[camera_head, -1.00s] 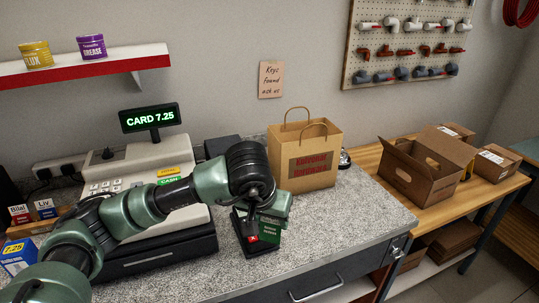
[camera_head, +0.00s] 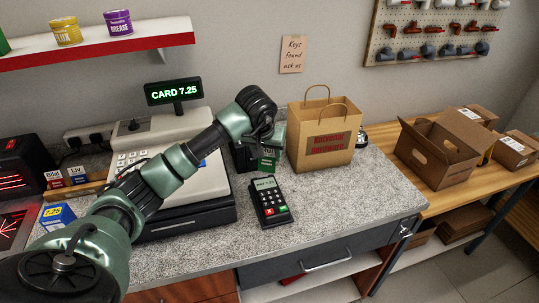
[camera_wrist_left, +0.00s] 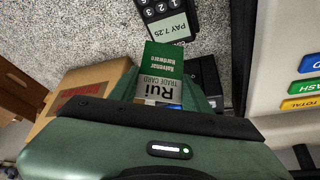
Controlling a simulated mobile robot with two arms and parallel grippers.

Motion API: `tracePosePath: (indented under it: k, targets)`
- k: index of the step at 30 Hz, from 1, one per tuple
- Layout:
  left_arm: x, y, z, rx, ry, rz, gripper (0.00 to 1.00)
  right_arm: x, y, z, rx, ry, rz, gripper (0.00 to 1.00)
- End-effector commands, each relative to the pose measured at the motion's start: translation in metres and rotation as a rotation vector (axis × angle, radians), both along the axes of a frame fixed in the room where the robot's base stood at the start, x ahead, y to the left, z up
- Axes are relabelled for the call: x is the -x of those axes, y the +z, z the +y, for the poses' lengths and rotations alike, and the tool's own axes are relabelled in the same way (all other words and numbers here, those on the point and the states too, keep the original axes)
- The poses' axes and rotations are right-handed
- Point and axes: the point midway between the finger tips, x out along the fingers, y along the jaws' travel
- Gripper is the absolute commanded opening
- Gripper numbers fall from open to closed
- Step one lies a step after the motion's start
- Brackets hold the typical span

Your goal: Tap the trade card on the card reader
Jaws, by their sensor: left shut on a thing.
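The card reader (camera_head: 270,203) is a black keypad terminal lying on the speckled counter in front of the paper bag and right of the till. Its screen is lit, and in the left wrist view the reader (camera_wrist_left: 165,22) reads PAY 7.25. My left gripper (camera_head: 272,145) is shut on the green and white trade card (camera_head: 267,161), behind the reader. In the left wrist view the trade card (camera_wrist_left: 163,72) shows "Rui" and sticks out from the gripper towards the reader, apart from it in the picture. The fingertips are partly hidden. My right gripper is not in view.
The till (camera_head: 170,160) with its CARD 7.25 display (camera_head: 174,91) stands left of the reader. A paper bag (camera_head: 322,160) stands close right of the gripper. Open cardboard boxes (camera_head: 437,153) sit on the wooden bench. The counter right of the reader is clear.

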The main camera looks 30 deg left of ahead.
Motion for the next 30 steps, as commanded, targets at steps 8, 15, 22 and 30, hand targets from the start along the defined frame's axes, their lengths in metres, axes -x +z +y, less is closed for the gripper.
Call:
tracePosePath:
  k: [8,15,22,30]
  targets:
    - [-0.011,-0.031,0.013,-0.002,-0.001,0.001,0.11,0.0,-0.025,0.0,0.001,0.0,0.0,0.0]
    - [-0.011,-0.047,0.012,0.0,-0.001,0.0,0.11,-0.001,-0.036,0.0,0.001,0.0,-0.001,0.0]
    - [-0.011,-0.049,0.012,0.0,0.0,0.0,0.11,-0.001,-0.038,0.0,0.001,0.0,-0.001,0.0]
    - [-0.011,-0.049,0.012,0.0,0.0,0.0,0.11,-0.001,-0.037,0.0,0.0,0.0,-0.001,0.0]
